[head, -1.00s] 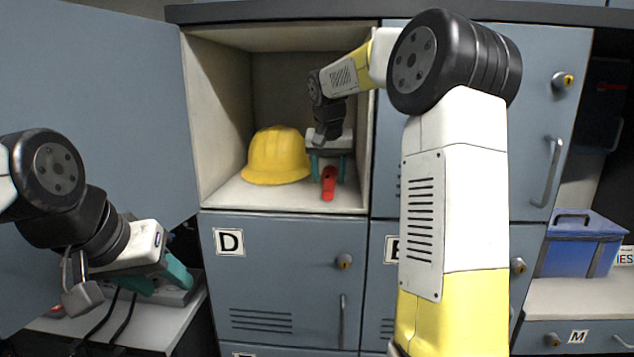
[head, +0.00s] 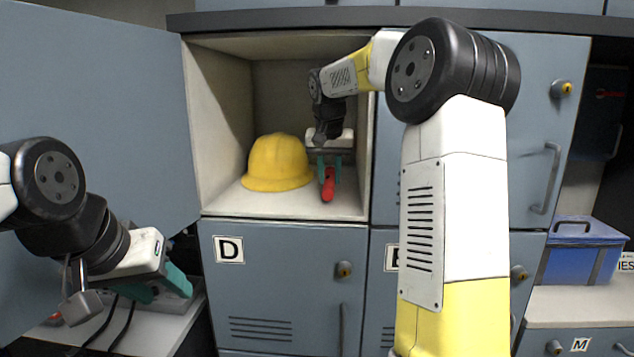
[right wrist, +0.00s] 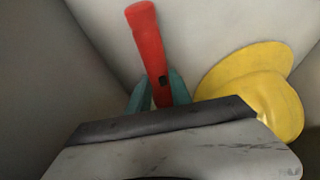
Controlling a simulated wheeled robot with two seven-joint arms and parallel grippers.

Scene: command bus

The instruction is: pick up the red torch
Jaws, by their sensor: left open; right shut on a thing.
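The red torch (head: 328,186) is in the open locker compartment above door D, to the right of the yellow helmet. My right gripper (head: 329,172) reaches into the compartment and is shut on the torch. In the right wrist view the red torch (right wrist: 149,48) sticks out between the two teal fingers of my right gripper (right wrist: 157,92). I cannot tell whether the torch still touches the compartment floor. My left gripper (head: 165,288) is open at the lower left, away from the torch, its fingers partly hidden.
A yellow helmet (head: 277,163) stands on the compartment floor (head: 290,205) close to the torch. Compartment walls enclose my right gripper. The open locker door (head: 110,110) fills the left. A blue box (head: 582,253) stands on a shelf at the right.

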